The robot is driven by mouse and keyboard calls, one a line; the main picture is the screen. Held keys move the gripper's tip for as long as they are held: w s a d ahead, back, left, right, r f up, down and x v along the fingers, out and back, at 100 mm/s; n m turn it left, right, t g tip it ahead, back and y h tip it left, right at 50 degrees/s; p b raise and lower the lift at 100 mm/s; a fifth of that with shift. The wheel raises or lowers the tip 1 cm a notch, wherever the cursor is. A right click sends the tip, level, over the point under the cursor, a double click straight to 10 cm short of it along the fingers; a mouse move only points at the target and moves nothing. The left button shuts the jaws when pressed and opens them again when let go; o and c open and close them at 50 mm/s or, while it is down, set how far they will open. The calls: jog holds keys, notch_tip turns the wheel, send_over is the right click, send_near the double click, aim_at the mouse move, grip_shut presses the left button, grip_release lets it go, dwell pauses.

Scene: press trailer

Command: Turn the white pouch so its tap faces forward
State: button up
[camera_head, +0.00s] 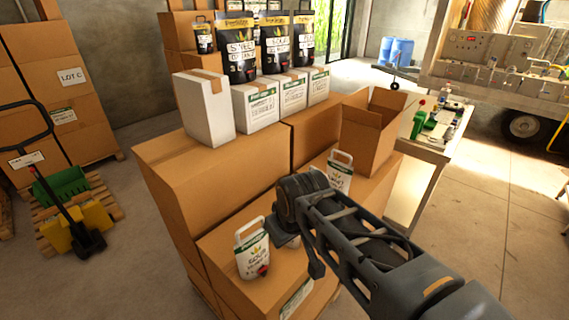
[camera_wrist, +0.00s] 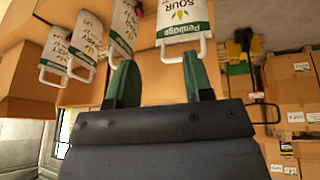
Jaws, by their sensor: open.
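A white pouch (camera_head: 252,252) with a loop handle, a green band and a red tap stands at the near edge of a carton stack in the head view. Its tap is low on its right front. My gripper (camera_head: 288,240) is just right of it; its fingertips are hidden there. In the wrist view, which looks upside down, the nearest white pouch (camera_wrist: 182,18) hangs handle-down beyond the fingers. My gripper (camera_wrist: 160,65) is open there, its green fingers apart with nothing held between them. The tap is not visible in the wrist view.
Another white pouch (camera_head: 341,172) stands behind my arm, and several show in a row in the wrist view. An open carton (camera_head: 366,138) is at the back right. White boxes (camera_head: 208,108) and black pouches (camera_head: 237,48) stand behind.

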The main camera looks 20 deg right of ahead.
jog(key=w+d+n+g+p, duration=0.1)
jog(key=w+d+n, duration=0.2)
jog(key=w+n, duration=0.3)
jog(key=w+d+n+g+p, duration=0.1)
jog(key=w+d+n, duration=0.2)
jog(key=w+n, duration=0.4)
jog(key=w+d+n+g+p, duration=0.1)
jog(key=w+d+n+g, duration=0.1)
jog(key=w+d+n, duration=0.2)
jog(key=shift+w+f+n+p, duration=0.1)
jog(key=shift+w+n+p, duration=0.2)
jog(key=shift+w+n, duration=1.2)
jog(key=m, duration=0.5)
jog(key=shift+w, duration=0.25)
jog(key=m, duration=0.9)
jog(key=shift+m, duration=0.4)
jog(key=m, duration=0.3)
jog(key=shift+f, duration=0.1)
jog(key=shift+m, duration=0.5)
notch_tip(320, 180, down, 10)
jog(key=b, duration=0.7)
jog(key=shift+b, duration=0.3)
